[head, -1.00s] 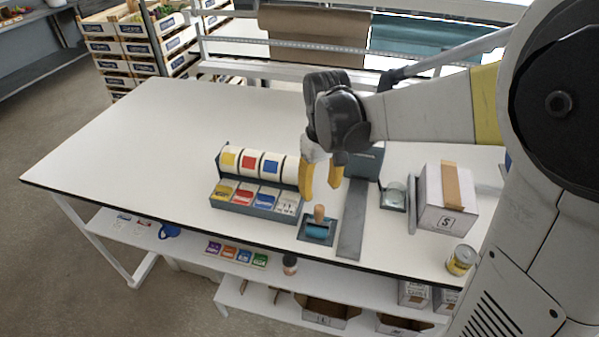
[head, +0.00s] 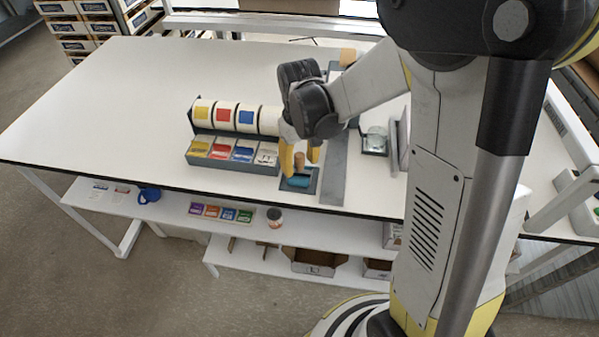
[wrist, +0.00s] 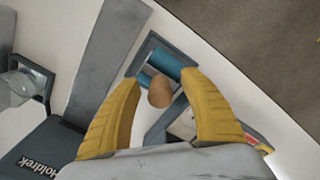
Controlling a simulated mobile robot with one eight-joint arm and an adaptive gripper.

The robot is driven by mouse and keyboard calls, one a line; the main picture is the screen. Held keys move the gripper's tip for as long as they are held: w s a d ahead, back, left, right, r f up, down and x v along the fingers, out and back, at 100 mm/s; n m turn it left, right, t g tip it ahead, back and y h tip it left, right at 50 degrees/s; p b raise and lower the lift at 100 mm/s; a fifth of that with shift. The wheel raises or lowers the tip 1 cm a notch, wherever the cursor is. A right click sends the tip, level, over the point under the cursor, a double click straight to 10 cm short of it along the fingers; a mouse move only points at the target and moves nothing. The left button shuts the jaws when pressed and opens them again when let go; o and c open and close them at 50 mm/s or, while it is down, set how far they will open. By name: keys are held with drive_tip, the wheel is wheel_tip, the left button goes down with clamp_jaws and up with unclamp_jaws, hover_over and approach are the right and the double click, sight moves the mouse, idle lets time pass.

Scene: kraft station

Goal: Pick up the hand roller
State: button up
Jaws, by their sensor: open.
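The hand roller (head: 299,181) has a blue roller and a tan wooden handle. It sits in a small dark tray (head: 313,187) near the table's front edge. In the wrist view the hand roller (wrist: 160,90) stands with its handle end toward the camera. My gripper (head: 301,172) is open, its yellow fingers pointing down at the handle. In the wrist view the fingers of my gripper (wrist: 165,100) are on either side of the handle, with gaps visible; I cannot tell how far down they reach.
A label dispenser (head: 230,155) with several rolls and card bins stands close on the left. A grey metal strip (head: 333,170) lies right of the tray. A glass dish on a dark stand (head: 375,142) is farther right. The table's left half (head: 110,110) is clear.

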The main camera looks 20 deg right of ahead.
sight(302, 155)
clamp_jaws()
drive_tip(key=shift+r, duration=0.2)
drive_tip(key=r+p, duration=0.1)
drive_tip(key=r, duration=0.3)
drive_tip(key=shift+s+d+r+p, duration=0.15)
drive_tip(key=shift+d+r+p, duration=0.1)
drive_tip(key=shift+p, duration=0.1)
drive_tip(key=s+d+r+p, duration=0.2)
drive_tip(key=s+d+r, duration=0.3)
drive_tip(key=d, duration=0.4)
drive_tip(key=shift+s+d+r, duration=0.2)
drive_tip(key=shift+s+r, duration=0.2)
drive_tip(key=shift+r, duration=0.2)
